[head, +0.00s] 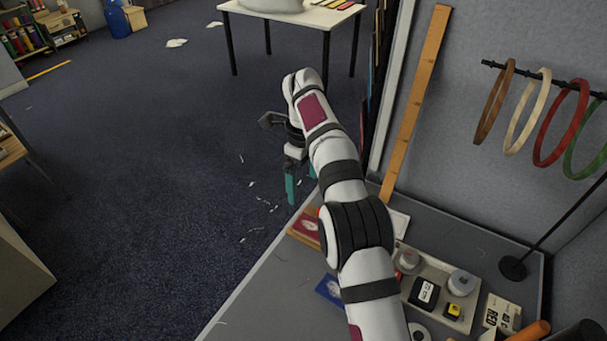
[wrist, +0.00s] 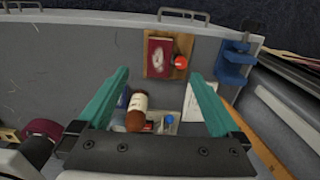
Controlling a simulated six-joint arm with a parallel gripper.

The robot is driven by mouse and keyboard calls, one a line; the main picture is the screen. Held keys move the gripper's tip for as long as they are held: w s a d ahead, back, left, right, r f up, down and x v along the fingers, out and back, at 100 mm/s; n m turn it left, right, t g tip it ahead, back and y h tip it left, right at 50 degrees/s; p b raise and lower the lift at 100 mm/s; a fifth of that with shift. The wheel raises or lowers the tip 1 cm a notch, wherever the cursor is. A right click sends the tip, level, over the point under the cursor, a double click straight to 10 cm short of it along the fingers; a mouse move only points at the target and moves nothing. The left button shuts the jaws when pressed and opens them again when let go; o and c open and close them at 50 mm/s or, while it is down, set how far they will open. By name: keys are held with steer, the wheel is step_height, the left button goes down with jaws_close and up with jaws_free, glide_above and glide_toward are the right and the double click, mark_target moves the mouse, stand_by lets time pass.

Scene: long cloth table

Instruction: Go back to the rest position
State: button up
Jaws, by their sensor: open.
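My gripper (head: 300,183) is open and empty, its teal fingers pointing down beyond the far left edge of the grey table (head: 255,300) in the head view. My white arm reaches up the picture across the table. In the wrist view my gripper (wrist: 158,76) shows its two fingers spread wide with nothing held between them. Behind them, on the table, a brown-and-white bottle (wrist: 136,112) and a wooden board with a dark red panel (wrist: 158,54) are seen, apart from the fingers.
A tray (head: 437,268) with tape rolls and small boxes lies right of my arm. Several rings hang on a rod, including a red ring (head: 562,122). A wooden strip (head: 415,95) leans at the wall. Open carpet (head: 150,180) lies to the left.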

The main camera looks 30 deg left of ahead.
steer(key=d+r+n, duration=0.3)
steer(key=d+r, duration=0.6)
steer(key=d, duration=0.3)
steer(key=s+d+r+n, duration=0.4)
steer(key=s+d, duration=0.4)
steer(key=d, duration=0.4)
steer(key=s+d+f+n+y, duration=0.1)
steer(key=s+d, duration=0.4)
steer(key=s, duration=0.5)
steer(key=s+d+f+n, duration=0.4)
steer(key=s+d+f, duration=0.1)
steer(key=s, duration=0.5)
steer(key=shift+s+d+f+y, duration=0.2)
steer(key=shift+f+y, duration=0.2)
steer(key=shift+f, duration=0.3)
